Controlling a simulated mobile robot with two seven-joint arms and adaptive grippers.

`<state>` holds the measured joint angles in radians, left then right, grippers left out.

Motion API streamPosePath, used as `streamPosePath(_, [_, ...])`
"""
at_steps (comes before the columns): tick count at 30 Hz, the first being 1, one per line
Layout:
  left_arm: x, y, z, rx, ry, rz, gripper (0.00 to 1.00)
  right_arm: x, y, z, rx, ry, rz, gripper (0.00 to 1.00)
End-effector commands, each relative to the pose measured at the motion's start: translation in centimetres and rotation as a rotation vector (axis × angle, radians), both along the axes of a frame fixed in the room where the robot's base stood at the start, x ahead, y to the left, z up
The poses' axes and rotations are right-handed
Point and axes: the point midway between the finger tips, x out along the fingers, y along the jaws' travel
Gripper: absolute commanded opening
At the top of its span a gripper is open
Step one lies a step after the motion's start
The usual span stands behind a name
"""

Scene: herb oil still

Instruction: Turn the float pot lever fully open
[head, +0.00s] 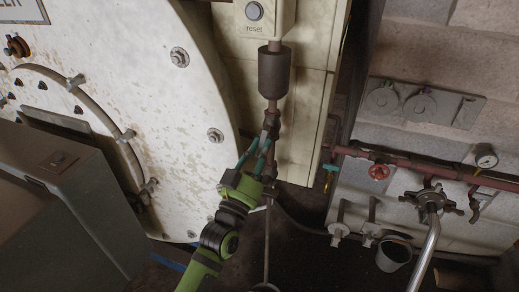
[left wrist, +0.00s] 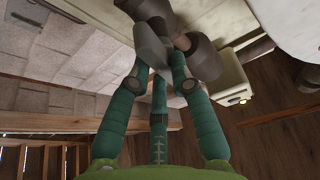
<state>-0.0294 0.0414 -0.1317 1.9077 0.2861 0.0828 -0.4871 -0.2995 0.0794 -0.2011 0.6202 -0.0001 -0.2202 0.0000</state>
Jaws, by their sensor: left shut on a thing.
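A dark cylindrical pot (head: 274,72), which looks like the float pot, sits on a rusty vertical pipe below the reset box. My left gripper (head: 262,148) reaches up to the fittings under it. In the left wrist view its green fingers (left wrist: 157,72) are closed around a flat grey piece (left wrist: 150,48), apparently the float pot lever. The lever is mostly hidden by the fingers in the head view, so its exact angle is unclear. My right gripper is not in view.
A large round white drum (head: 150,120) stands close on the left, with a grey cabinet (head: 60,200) before it.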

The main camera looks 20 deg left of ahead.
Motion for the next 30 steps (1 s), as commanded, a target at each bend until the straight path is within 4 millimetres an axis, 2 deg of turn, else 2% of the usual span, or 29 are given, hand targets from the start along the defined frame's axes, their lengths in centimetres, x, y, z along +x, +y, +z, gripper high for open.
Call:
streamPosePath(12, [0.01,-0.17,0.3,-0.221,0.004,0.001,0.0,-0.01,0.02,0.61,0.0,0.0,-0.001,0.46])
streamPosePath(30, [0.0,-0.18,0.36,-0.266,0.003,-0.001,0.0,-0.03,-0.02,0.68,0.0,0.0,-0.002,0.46])
